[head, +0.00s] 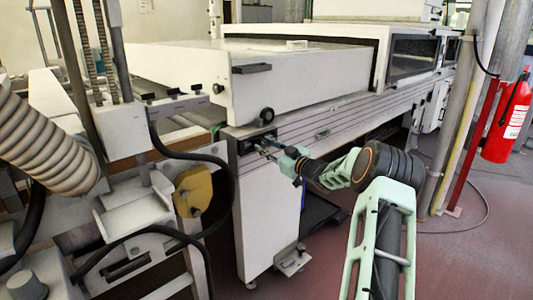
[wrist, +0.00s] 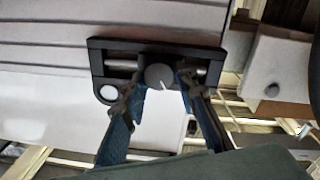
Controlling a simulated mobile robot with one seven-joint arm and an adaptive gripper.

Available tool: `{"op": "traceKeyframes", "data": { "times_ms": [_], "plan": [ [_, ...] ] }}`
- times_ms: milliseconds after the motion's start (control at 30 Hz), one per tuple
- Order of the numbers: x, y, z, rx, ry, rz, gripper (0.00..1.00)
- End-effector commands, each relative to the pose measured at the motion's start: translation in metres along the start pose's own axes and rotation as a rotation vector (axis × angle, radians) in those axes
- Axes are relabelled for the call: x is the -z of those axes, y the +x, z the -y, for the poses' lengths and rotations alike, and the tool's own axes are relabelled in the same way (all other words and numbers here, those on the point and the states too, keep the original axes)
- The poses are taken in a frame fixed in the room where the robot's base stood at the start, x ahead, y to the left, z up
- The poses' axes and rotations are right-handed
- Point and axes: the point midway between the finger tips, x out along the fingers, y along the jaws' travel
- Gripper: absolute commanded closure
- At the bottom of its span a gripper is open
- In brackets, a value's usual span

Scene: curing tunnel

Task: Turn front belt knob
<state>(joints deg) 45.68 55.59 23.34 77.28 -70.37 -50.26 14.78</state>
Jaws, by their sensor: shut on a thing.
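The front belt knob (wrist: 158,75) is a round grey dial with a white pointer line, on a dark bracket panel (wrist: 103,56) in the wrist view. The line points down and slightly right. My gripper (wrist: 162,82) has its two blue-padded fingers on either side of the knob, shut on it. In the head view my gripper (head: 270,150) reaches to the dark panel (head: 246,142) at the front corner of the white machine, and the knob itself is hidden or too small to tell there.
The white curing tunnel (head: 300,85) runs back to the right. A second round dark knob (head: 266,116) sits just above the panel. Machinery with a ribbed hose (head: 40,140) and a black cable crowds the left. A red extinguisher (head: 506,118) hangs right; red floor is open there.

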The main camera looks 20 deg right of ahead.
Motion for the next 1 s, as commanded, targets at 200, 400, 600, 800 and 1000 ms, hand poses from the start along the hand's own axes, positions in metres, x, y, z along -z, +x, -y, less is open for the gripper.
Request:
{"op": "traceKeyframes", "data": {
  "times_ms": [200,400,600,800,1000],
  "plan": [
    [-0.0019,0.0003,0.0016,0.002,-0.103,-0.006,0.97],
    [-0.0012,-0.0002,0.0006,0.002,-0.148,-0.008,0.97],
    [-0.0004,-0.0002,0.0003,0.002,-0.159,-0.008,0.97],
    [-0.0004,-0.0002,0.0003,0.002,-0.158,-0.008,0.97],
    [-0.0004,-0.0002,0.0003,0.002,-0.157,-0.008,0.56]
  ]
}}
